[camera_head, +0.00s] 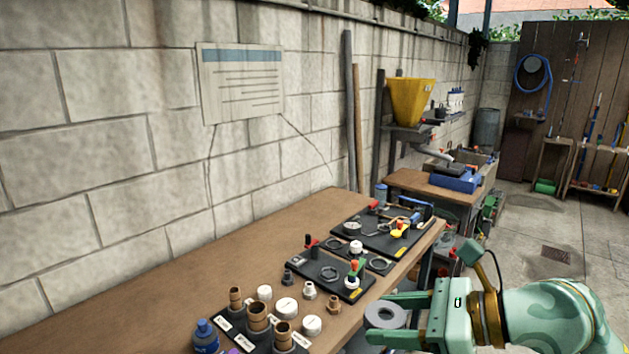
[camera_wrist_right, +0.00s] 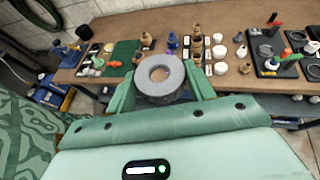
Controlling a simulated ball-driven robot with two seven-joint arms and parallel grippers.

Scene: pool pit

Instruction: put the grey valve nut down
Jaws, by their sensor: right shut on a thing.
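The grey valve nut (camera_head: 385,315) is a thick ring with a round hole. My right gripper (camera_head: 392,318) is shut on it and holds it off the front edge of the workbench (camera_head: 215,268) in the head view. In the right wrist view the nut (camera_wrist_right: 160,76) sits between the two green fingers (camera_wrist_right: 160,88), its hole facing the camera, with the bench behind it. My left gripper is not in view.
Black trays (camera_head: 330,275) with rings and small valves lie on the bench. Brass fittings (camera_head: 258,316), white caps (camera_head: 287,307) and a blue bottle (camera_head: 206,335) stand near the front. Bare wood shows along the wall side. A green mat (camera_wrist_right: 122,55) shows in the wrist view.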

